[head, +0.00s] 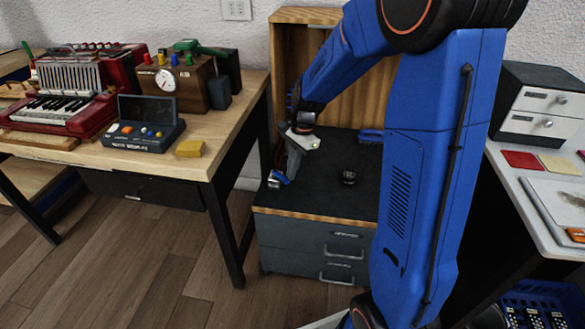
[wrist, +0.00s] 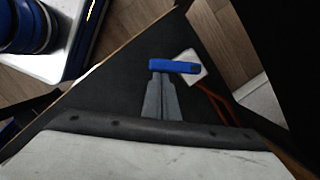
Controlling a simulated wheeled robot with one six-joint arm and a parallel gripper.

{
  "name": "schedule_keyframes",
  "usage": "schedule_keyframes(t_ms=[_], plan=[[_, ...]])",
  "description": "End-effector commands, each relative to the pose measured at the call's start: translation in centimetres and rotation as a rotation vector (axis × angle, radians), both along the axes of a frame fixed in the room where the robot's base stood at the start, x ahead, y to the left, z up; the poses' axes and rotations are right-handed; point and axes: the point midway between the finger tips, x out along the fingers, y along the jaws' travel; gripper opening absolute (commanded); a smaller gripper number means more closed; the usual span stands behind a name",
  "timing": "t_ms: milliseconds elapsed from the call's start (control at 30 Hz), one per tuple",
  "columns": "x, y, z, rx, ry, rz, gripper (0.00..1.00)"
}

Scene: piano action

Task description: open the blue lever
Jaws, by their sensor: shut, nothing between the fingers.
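The blue lever (head: 281,177) stands near the front left corner of the dark-topped cabinet (head: 325,195). In the wrist view the lever (wrist: 176,67) is a blue bar lying crosswise, with a pale square piece (wrist: 188,68) at its right end. My gripper (head: 290,174) points down at the lever in the head view, its fingers closed together and empty. In the wrist view the grey fingertips (wrist: 160,78) meet just below the blue bar and overlap its left half. I cannot tell whether they touch it.
A round dark knob (head: 348,178) sits on the cabinet top to the right, and a blue item (head: 370,136) lies farther back. A wooden back panel stands behind. Left is a table (head: 229,140) with a yellow block (head: 190,148). Orange cables (wrist: 212,98) run beside the fingers.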

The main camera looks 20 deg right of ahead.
Motion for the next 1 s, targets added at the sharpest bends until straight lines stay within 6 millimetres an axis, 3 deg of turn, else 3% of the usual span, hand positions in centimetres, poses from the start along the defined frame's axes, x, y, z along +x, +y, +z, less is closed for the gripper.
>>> schedule_keyframes(t_ms=[600, 1000], plan=[[-1.4, 2.5, 0.0, 0.0, -0.001, -0.565, 0.0], [-1.1, 2.4, 0.0, 0.0, 0.001, -0.564, 0.0]])
